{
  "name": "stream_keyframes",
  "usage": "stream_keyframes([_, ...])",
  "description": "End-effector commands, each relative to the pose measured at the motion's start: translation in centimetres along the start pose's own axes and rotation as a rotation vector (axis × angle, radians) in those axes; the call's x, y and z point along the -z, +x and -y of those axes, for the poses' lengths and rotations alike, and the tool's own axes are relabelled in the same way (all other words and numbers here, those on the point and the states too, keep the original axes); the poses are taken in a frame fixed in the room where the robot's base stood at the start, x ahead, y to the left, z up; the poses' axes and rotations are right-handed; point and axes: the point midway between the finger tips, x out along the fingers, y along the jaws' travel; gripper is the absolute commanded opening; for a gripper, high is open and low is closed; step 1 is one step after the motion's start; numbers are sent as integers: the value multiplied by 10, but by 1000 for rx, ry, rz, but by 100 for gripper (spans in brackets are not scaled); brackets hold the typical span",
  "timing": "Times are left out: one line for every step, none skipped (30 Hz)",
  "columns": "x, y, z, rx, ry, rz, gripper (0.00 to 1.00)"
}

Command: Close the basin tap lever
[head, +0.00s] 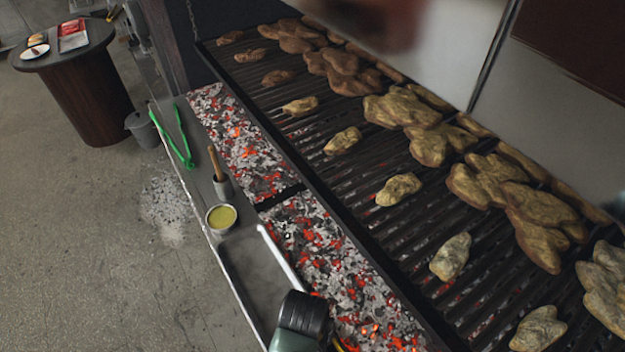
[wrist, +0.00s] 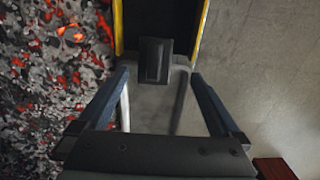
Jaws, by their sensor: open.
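My gripper (wrist: 159,80) shows in the wrist view, its two dark blue fingers spread wide apart with nothing clasped between them. Just past the fingertips, between them in the picture, is a small dark rectangular block (wrist: 153,60). I cannot tell whether it is the tap lever. Behind it is a black panel with yellow edges (wrist: 160,18). No tap or basin can be made out for certain in either view. In the head view part of my arm shows at the bottom edge, and the fingers are hidden.
The grill (head: 345,180) carries meat. Open floor (head: 80,240) lies left.

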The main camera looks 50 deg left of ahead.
Motion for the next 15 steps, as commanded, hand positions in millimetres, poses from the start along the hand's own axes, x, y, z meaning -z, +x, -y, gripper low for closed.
stream_keyframes([-1,9,1,3,1,2,100])
stream_keyframes([0,13,0,2,2,1,100])
stream_keyframes([0,18,0,1,2,1,100])
stream_keyframes([0,21,-1,0,2,0,100])
stream_keyframes([0,24,-1,-1,2,-1,100])
stream_keyframes([0,27,-1,-1,3,-1,100])
stream_keyframes([0,28,-1,-2,3,-2,100])
stream_keyframes([0,30,-2,-3,3,-2,100])
stream_keyframes([0,31,-2,-3,3,-2,100])
stream_keyframes([0,32,-2,-2,3,-2,100])
stream_keyframes([0,34,-2,-2,3,-2,100])
stream_keyframes([1,36,-3,-3,4,-2,100])
stream_keyframes([0,39,-3,-2,4,-1,100])
stream_keyframes([0,42,-4,-1,4,-1,100])
stream_keyframes([0,47,-4,-1,4,-1,100])
